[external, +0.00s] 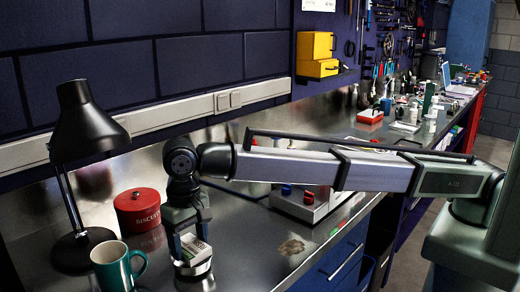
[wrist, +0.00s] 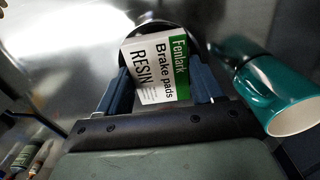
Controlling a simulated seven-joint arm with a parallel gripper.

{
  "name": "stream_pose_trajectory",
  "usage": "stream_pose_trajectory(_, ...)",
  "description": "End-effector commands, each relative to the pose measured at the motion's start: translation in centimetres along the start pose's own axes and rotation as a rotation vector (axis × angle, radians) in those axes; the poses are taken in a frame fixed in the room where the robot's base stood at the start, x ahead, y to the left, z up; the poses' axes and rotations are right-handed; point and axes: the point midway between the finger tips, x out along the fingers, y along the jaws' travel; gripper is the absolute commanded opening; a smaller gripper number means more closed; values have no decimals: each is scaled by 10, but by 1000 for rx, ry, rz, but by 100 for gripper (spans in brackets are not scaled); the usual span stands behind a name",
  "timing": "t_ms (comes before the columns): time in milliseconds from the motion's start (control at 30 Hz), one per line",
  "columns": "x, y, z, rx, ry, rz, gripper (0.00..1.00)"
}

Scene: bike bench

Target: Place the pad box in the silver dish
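The pad box (wrist: 158,70) is white and green, with "Fenlark Brake pads RESIN" on it. In the wrist view it sits slightly turned between the two fingers of my gripper (wrist: 162,78), which appear shut on its sides. In the external view my gripper (external: 188,232) points down, with the box (external: 195,251) low between its fingers. The silver dish (external: 194,270) is directly below the box. Its dark round rim (wrist: 150,17) shows behind the box in the wrist view. I cannot tell whether the box touches the dish's bottom.
A teal mug (external: 118,268) stands just left of the dish and also shows in the wrist view (wrist: 265,85). A red biscuit tin (external: 138,210) and a black lamp (external: 82,130) stand behind. The bench's front edge lies to the right, with clear metal surface before it.

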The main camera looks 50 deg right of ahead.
Motion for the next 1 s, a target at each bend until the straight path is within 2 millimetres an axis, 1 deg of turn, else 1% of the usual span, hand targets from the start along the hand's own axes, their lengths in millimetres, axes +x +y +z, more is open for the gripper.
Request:
stream_pose_trajectory(33, 0, 0, 0, 0, 0, 0, 72)
stream_pose_trajectory(233, 0, 0, 0, 0, 0, 0, 91)
stream_pose_trajectory(467, -1, 0, 0, 0, 0, 0, 91)
stream_pose_trajectory(567, -5, 0, 0, 0, 0, 0, 91)
stream_pose_trajectory(667, -14, 0, 0, 0, 0, 0, 91)
stream_pose_trajectory(767, -30, -1, -1, 0, 1, -2, 91)
stream_pose_trajectory(1000, -77, -1, -1, 0, 1, -1, 91)
